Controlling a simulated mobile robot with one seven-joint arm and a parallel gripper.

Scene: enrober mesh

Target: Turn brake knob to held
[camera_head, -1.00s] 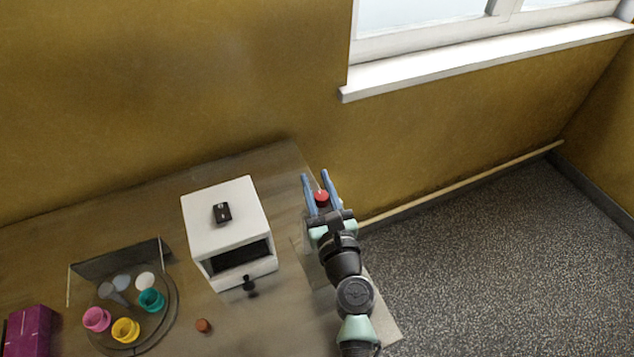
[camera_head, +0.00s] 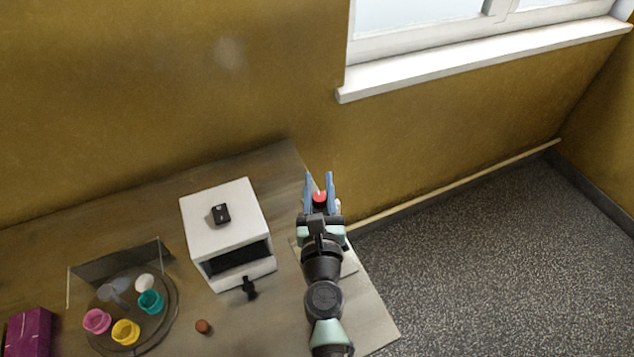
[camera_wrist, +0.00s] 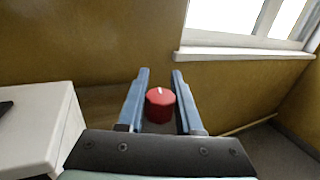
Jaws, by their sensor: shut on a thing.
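The red knob (camera_head: 319,197), the likely brake knob, has a short white mark on its top. It stands near the table's right edge, by the wall. In the wrist view the red knob (camera_wrist: 160,105) sits between the two blue fingers, and its white mark points roughly away from me. My gripper (camera_head: 319,178) is shut on it, a finger on each side; it also shows in the wrist view (camera_wrist: 161,75). The fingertips reach past the knob. The knob's base is mostly hidden behind my gripper.
A white box (camera_head: 225,222) with a black knob on top and a dark front opening stands left of my arm. A small black handle (camera_head: 249,288) is at its front. Coloured cups on a round tray (camera_head: 165,325), a brown ball (camera_head: 202,326) and a magenta box (camera_head: 30,333) are further left.

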